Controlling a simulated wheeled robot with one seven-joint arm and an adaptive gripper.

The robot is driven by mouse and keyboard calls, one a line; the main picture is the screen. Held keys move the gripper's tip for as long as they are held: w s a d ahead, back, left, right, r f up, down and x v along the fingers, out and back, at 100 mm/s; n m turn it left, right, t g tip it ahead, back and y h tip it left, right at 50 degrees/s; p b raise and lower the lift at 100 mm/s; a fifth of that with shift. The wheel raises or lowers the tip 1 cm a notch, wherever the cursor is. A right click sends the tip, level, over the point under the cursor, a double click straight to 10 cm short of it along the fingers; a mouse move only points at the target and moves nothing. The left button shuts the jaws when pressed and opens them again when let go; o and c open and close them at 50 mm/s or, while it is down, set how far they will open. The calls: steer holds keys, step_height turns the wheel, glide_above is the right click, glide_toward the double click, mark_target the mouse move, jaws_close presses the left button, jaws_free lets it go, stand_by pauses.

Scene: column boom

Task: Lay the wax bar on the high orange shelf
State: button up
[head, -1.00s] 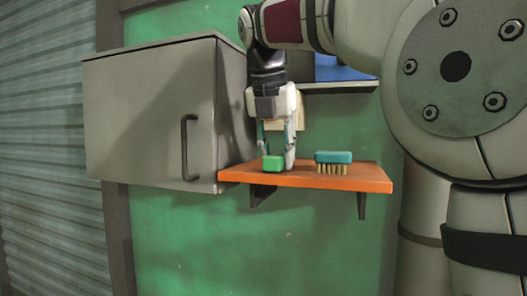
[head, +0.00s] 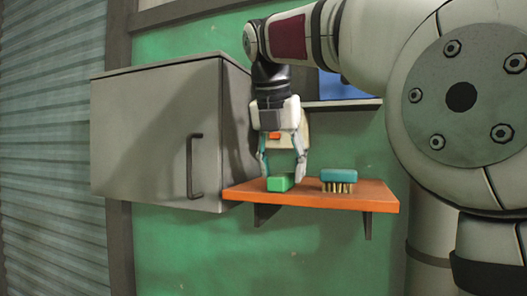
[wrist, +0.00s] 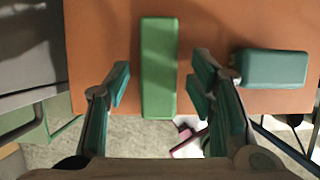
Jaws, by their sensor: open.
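The wax bar, which I take to be the green block (head: 280,183), lies on the orange shelf (head: 350,197) near its left end. In the wrist view the bar (wrist: 159,68) lies lengthwise, and its near end reaches the shelf's front edge. My gripper (head: 281,172) points down over the bar, open. In the wrist view its two fingers stand apart on either side of the bar's near part, with a visible gap on each side. Nothing is held between them.
A teal brush (head: 338,180) with tan bristles stands on the shelf right of the bar, close to my right finger in the wrist view. A grey cabinet (head: 155,135) with a dark handle adjoins the shelf's left end. A blue object (head: 340,88) shows behind my arm.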

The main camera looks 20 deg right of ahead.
mark_target(278, 176)
steer(key=shift+b+v, duration=0.5)
steer(key=shift+v, duration=2.75)
